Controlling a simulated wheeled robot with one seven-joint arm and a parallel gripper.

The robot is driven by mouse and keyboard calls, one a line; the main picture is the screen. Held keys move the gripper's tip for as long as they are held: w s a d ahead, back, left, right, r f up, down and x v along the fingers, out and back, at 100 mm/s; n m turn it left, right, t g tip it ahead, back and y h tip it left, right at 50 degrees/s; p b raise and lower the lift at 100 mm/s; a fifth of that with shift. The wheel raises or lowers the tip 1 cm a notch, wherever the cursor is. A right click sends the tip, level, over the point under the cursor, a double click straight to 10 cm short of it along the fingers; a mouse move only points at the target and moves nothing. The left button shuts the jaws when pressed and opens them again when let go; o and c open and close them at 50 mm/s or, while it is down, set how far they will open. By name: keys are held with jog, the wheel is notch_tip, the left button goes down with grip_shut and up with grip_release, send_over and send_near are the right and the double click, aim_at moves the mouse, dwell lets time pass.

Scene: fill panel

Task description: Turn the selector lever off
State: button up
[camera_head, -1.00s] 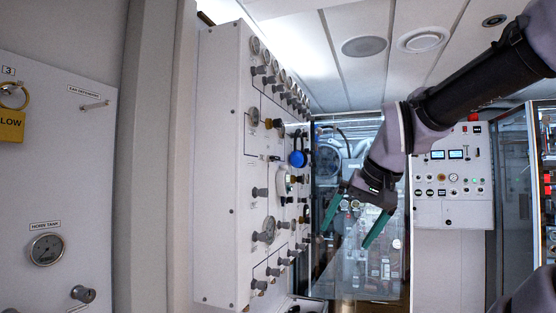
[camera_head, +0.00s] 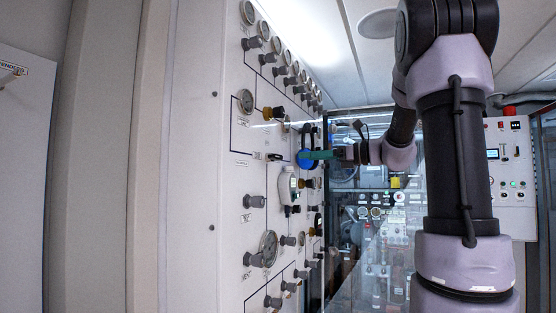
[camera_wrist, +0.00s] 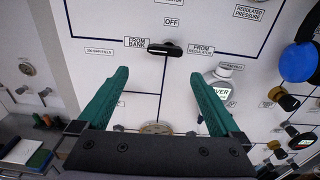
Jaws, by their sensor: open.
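The selector lever (camera_wrist: 170,48) is a small black bar on the white panel (camera_wrist: 110,25). It lies roughly sideways between the labels "FROM BANK" on the left and "FROM REGULATOR" on the right, with "OFF" above it. Which end is its pointer I cannot tell. In the head view the lever (camera_head: 275,157) is a small dark handle, left of the blue round part. My gripper (camera_wrist: 158,76) has two green fingers, spread apart and empty. In the wrist view its tips are just below the lever, one to each side, and apart from it. It also shows in the head view (camera_head: 318,155), side-on before the panel.
A blue round part (camera_wrist: 298,62) and a white device (camera_wrist: 222,75) stand out right of the lever. A gauge (camera_wrist: 157,128) is partly hidden below. Several grey knobs and gauges (camera_head: 269,248) project from the panel. A control box (camera_head: 510,160) hangs at the right.

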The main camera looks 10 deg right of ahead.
aim_at(279, 156)
jog(key=x, duration=1.1)
jog(key=shift+w+d+r, duration=0.25)
jog(key=shift+w+r, duration=0.05)
jog(key=shift+w, duration=0.05)
jog(key=c, duration=1.1)
jog(key=shift+c, duration=0.2)
